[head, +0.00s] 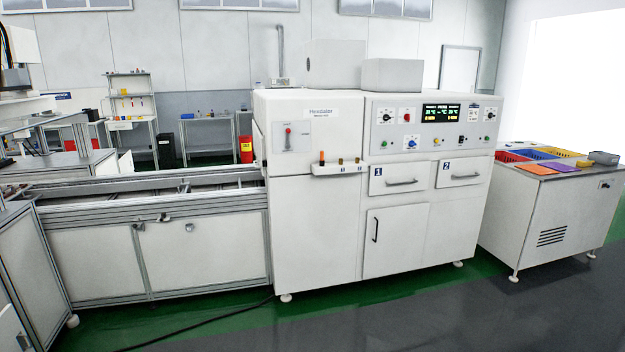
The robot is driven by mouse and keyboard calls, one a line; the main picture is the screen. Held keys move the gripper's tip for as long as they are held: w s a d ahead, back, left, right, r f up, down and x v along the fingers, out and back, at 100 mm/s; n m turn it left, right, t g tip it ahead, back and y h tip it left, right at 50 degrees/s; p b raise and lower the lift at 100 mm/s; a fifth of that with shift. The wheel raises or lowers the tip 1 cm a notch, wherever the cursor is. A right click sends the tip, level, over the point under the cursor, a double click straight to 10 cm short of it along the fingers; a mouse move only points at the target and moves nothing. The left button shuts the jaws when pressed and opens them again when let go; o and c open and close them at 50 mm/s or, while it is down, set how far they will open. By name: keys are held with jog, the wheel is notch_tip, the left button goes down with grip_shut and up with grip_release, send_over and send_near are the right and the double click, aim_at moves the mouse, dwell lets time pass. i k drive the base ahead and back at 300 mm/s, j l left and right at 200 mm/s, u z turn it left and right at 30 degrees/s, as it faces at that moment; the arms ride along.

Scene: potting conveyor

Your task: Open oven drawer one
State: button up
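In the head view, oven drawer one (385,184) is a white drawer front with a blue "1" label and a grey horizontal bar handle (401,182). It looks shut, flush with the white machine (314,230). Drawer two (472,174), with a blue "2" label and a similar handle, sits to its right and also looks shut. A control panel (402,125) with a lit display (441,113) and several knobs is above the drawers. My gripper is not in view.
A cabinet door (395,242) with a dark vertical handle is below drawer one. A small ledge (340,169) juts out left of it. A conveyor (150,195) joins at left. A side table (555,205) with coloured trays stands at right. Grey floor (420,310) in front is clear.

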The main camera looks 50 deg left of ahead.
aim_at(393, 178)
jog(key=u, duration=1.2)
jog(key=i+j, duration=0.1)
jog(key=i, duration=0.45)
jog(key=i+j+z, duration=0.1)
jog(key=i, duration=0.45)
jog(key=i+j, duration=0.1)
jog(key=i, duration=0.45)
jog(key=i+j+z, duration=0.1)
jog(key=i, duration=0.4)
jog(key=i+j, duration=0.25)
jog(key=i, duration=0.3)
jog(key=i+j+z, duration=0.1)
jog(key=i, duration=0.45)
jog(key=i+j, duration=0.3)
jog(key=i, duration=0.25)
